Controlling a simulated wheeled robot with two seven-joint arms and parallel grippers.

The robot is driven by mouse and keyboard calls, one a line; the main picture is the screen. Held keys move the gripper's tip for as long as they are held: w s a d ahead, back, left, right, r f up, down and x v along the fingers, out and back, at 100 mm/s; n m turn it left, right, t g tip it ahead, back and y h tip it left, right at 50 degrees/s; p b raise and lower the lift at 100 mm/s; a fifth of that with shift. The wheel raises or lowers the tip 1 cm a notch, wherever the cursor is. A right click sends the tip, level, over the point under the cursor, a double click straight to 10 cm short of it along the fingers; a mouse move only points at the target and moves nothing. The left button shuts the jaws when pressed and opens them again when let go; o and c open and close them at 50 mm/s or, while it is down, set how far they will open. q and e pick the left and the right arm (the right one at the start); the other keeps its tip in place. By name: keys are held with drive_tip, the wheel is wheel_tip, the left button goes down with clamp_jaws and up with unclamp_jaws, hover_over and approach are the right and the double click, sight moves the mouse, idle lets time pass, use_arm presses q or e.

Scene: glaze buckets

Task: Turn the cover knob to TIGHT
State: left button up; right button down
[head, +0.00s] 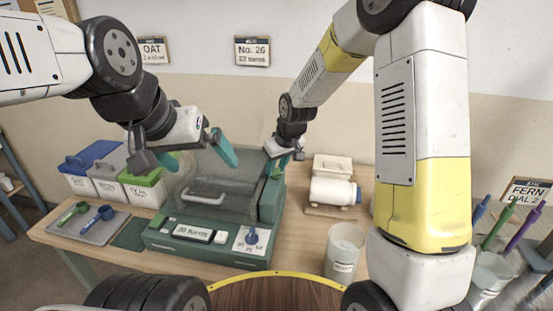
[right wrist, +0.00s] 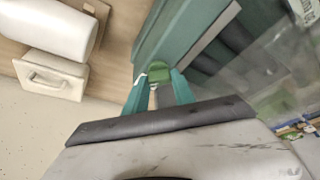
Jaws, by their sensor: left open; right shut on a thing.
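The teal machine (head: 160,238) stands on the table with a clear cover (head: 222,170) over it, a pale handle (head: 203,198) on the cover's front. My right gripper (head: 285,155) is at the machine's upper right back. In the right wrist view its teal fingers (right wrist: 157,92) are shut on a small green knob (right wrist: 159,72), which I take for the cover knob, beside the teal housing. Any TIGHT marking is not readable. My left gripper (head: 195,155) is open and empty, above the left part of the cover.
A display (head: 193,232) reads "20 turns", beside a blue dial (head: 252,237). Lidded buckets (head: 105,180) and a scoop tray (head: 92,228) stand left. A white jar (head: 332,191) lies right of the machine, and a clear cup (head: 345,248) stands in front of it.

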drive_tip(key=c, duration=1.3)
unclamp_jaws()
